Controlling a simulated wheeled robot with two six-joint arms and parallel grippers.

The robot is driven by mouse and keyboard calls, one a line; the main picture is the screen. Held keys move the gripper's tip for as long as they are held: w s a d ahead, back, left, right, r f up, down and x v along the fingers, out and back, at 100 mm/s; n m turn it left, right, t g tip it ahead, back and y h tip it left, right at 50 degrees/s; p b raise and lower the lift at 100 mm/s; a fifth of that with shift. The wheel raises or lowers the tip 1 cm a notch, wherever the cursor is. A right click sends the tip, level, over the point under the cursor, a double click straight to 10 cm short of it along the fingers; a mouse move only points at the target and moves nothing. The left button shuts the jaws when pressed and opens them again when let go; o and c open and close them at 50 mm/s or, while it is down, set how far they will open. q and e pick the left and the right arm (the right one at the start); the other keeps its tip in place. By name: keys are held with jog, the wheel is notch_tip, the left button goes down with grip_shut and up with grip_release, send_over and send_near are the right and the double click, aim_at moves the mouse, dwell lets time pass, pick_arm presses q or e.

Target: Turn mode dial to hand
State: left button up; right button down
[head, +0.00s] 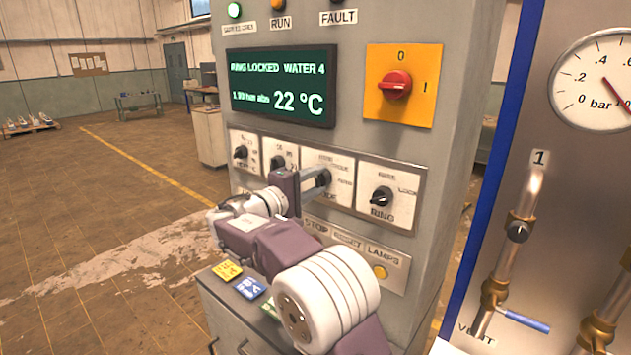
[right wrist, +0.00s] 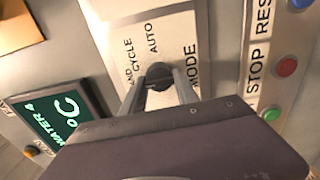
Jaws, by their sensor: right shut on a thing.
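The mode dial (right wrist: 158,76) is a small dark round knob on a white plate (right wrist: 140,30) marked MODE, with AUTO, CYCLE and a partly cut-off label ending in AND. My right gripper (right wrist: 160,88) is shut on the dial, with a grey finger on either side of it. In the head view my right gripper (head: 317,182) reaches the panel from the front and hides the dial and much of its plate. I cannot tell which label the dial points to. My left gripper is not in view.
The ring dial (head: 381,197) is close on the right and two more dials (head: 241,152) are on the left. A screen (head: 282,87) reads RING LOCKED, WATER 4 and 22 °C. A red rotary switch (head: 396,84) is above. Stop and reset buttons (right wrist: 286,66) are below.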

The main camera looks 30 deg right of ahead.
jog(key=shift+f, duration=0.1)
jog(key=c, duration=0.9)
grip_release()
jog(key=b+v, duration=0.2)
jog(key=v, duration=0.7)
jog(key=shift+a, duration=0.1)
